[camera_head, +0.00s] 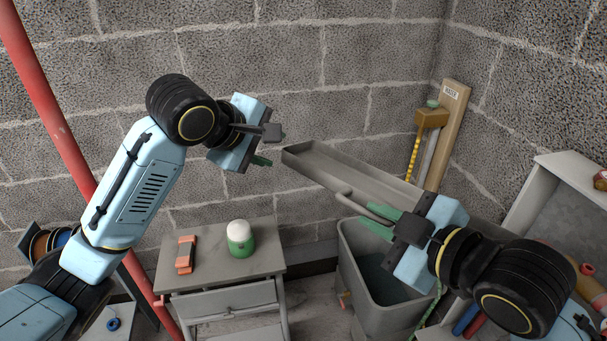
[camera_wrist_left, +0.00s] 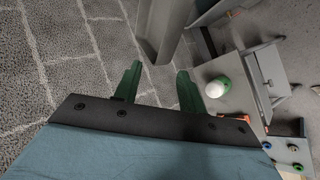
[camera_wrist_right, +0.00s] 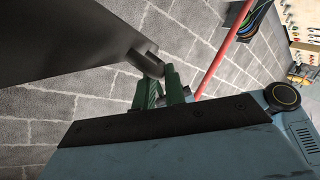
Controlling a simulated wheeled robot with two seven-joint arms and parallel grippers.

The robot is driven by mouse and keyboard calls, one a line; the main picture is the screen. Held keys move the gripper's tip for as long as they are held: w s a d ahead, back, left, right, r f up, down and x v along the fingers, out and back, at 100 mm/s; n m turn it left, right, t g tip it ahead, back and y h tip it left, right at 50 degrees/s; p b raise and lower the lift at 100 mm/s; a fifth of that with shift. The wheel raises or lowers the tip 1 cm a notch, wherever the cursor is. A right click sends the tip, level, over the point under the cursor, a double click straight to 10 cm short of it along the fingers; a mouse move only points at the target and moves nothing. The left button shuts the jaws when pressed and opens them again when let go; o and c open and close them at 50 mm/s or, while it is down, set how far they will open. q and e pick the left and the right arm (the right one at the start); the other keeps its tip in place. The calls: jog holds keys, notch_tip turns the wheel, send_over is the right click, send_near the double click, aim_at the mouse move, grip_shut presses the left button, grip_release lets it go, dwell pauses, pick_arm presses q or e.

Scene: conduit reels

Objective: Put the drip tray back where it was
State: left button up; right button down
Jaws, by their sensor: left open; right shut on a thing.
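The drip tray (camera_head: 345,172) is a long grey trough, held up in the air and slanting across the head view. My right gripper (camera_head: 378,220) is shut on the tray's side handle (camera_head: 352,203). In the right wrist view the green fingers meet at the round handle (camera_wrist_right: 147,62), beside the dark tray body (camera_wrist_right: 60,40). My left gripper (camera_head: 266,148) is open and empty, just left of the tray's far-left end. In the left wrist view the tray end (camera_wrist_left: 163,35) shows beyond the gap between the fingertips. The tray's right part is hidden behind my right gripper.
A grey bin (camera_head: 360,262) stands open below the tray. A small table (camera_head: 205,268) at left carries a green jar with a white lid (camera_head: 240,238) and an orange item (camera_head: 185,254). A red pole (camera_head: 45,95), a wooden board (camera_head: 447,125) and a shelf unit (camera_head: 570,165) stand around.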

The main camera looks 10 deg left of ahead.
pick_arm(q)
jog(key=s+d+r, duration=0.5)
jog(key=s, duration=0.3)
jog(key=m+g+h, duration=0.1)
jog(key=g, duration=0.1)
send_near(345, 200)
jog(key=x, duration=0.9)
jog(key=shift+c, duration=0.3)
grip_shut()
pick_arm(e)
jog(key=c, duration=1.4)
grip_release()
